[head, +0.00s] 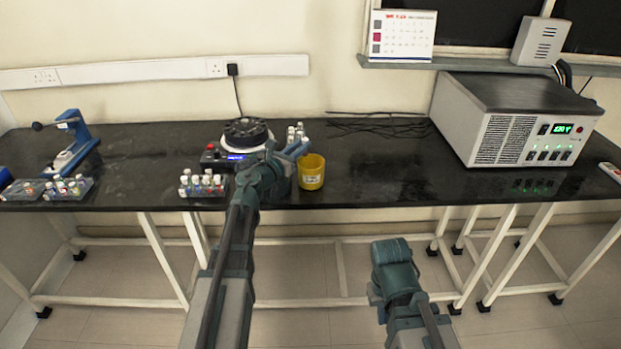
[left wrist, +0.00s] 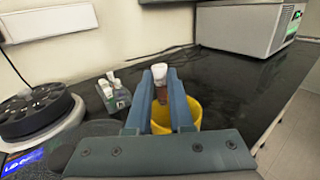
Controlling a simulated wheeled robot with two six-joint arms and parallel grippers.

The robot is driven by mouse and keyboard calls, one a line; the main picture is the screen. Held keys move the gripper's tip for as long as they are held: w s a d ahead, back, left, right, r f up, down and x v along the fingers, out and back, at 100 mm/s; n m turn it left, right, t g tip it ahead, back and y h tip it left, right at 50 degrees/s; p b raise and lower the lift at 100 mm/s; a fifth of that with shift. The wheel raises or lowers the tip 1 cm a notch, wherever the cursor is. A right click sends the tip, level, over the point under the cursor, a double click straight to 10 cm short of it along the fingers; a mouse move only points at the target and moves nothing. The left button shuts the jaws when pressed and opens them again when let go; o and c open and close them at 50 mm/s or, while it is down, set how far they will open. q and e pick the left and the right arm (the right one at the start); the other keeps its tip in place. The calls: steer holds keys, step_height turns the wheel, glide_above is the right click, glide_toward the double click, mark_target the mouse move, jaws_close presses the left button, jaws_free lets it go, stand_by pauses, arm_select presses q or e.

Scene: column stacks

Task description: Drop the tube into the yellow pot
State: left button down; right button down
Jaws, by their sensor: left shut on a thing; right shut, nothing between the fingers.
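My left gripper (head: 297,148) is shut on a tube (left wrist: 162,95) with a white cap and a brownish body. In the left wrist view the tube stands about upright between the fingers (left wrist: 161,88), in front of the yellow pot's opening. The yellow pot (head: 311,174) stands on the dark bench just right of the left gripper; it also shows behind the fingers in the left wrist view (left wrist: 192,112). I cannot tell how high the tube is over the pot. The tube is hard to make out in the head view. My right arm is low in front of the bench, its fingers hidden.
A rack of capped tubes (head: 203,186) stands left of my left arm, another (left wrist: 115,95) behind the pot. A round black-topped device (head: 246,132) is behind the arm. A grey power unit (head: 520,118) stands at right. The bench between pot and unit is mostly clear.

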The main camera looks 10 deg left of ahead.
mark_target(301, 173)
arm_select(q)
step_height(301, 173, down, 4)
steer(key=b, duration=0.3)
steer(key=c, duration=0.7)
jaws_free()
steer(key=shift+s, duration=0.1)
steer(key=v, duration=1.3)
steer(key=shift+s+a, duration=0.2)
steer(key=shift+s, duration=0.1)
steer(key=shift+r, duration=0.1)
